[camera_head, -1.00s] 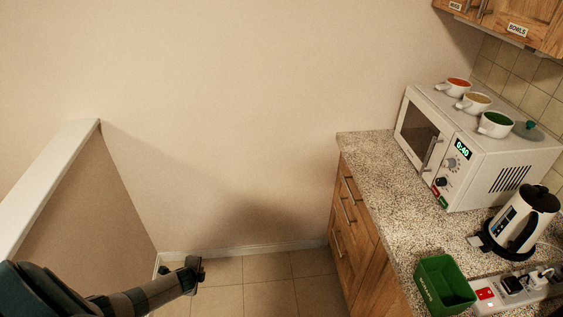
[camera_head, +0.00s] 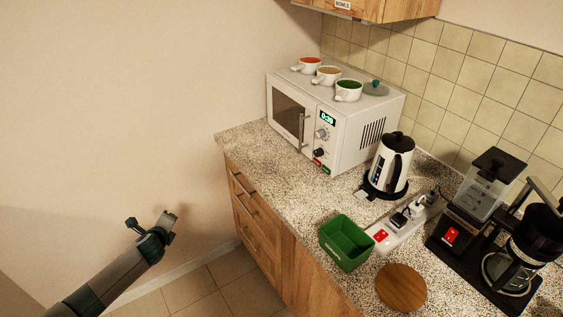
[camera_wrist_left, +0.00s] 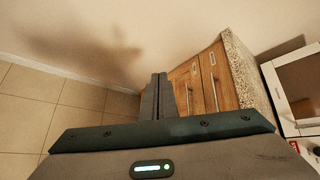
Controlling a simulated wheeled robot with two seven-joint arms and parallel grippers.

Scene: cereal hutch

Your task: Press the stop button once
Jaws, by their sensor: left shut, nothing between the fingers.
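A white microwave (camera_head: 355,130) stands on the counter, its door shut and its green display (camera_head: 328,118) lit. Low on its control panel, below two knobs, are a small red button (camera_head: 318,162) and a small green button (camera_head: 326,169). Their labels are too small to read in the head view. My left gripper (camera_head: 166,220) is shut and empty, in the air left of the counter and well apart from the microwave. Its closed fingers (camera_wrist_left: 159,85) point toward the wall and drawers in the wrist view. My right gripper is not in view.
Several handled cups (camera_head: 327,75) sit on the microwave. A kettle (camera_head: 390,164), green bin (camera_head: 346,243), power strip (camera_head: 407,225) with a red switch, round wooden board (camera_head: 401,287) and coffee maker (camera_head: 505,235) occupy the counter. The space left of the drawers (camera_head: 262,212) is open.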

